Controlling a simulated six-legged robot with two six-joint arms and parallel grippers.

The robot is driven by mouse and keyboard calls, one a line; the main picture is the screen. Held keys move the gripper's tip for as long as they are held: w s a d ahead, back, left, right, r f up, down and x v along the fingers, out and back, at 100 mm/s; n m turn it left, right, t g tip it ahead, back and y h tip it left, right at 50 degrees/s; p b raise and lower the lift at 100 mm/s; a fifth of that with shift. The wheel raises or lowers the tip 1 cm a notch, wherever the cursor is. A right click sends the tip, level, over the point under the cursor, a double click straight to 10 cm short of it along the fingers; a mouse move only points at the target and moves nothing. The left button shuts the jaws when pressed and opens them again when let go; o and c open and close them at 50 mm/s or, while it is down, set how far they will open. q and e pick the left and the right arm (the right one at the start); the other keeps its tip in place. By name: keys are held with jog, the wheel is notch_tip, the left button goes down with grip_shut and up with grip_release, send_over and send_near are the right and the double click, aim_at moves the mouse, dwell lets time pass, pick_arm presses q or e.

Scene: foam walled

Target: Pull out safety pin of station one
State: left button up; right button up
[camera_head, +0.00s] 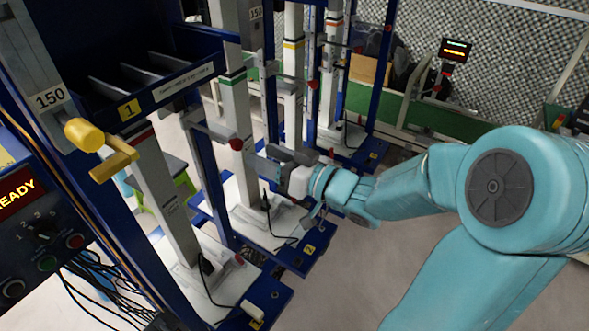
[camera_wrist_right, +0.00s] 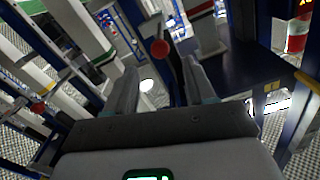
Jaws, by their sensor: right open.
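Station one carries a yellow label "1" (camera_head: 128,109) on its blue frame. A pin with a red ball end (camera_head: 236,143) sticks out at the end of a grey bar (camera_head: 208,132) on the blue post beside it; I take this as station one's safety pin. My right gripper (camera_head: 275,161) is open and empty just right of the red ball, apart from it. In the right wrist view a red ball (camera_wrist_right: 159,47) shows ahead, between the two grey fingers (camera_wrist_right: 160,88). My left gripper is not in view.
A yellow handle (camera_head: 85,135) juts out at the left near a 150 plate (camera_head: 50,98). A control panel reading READY (camera_head: 17,193) stands far left. Station two's base (camera_head: 309,250) lies below my right gripper, with cables. Open floor (camera_head: 340,285) lies right of it.

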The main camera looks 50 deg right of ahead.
jog(key=s+b, duration=0.3)
jog(key=s, duration=0.4)
jog(key=shift+d, duration=0.25)
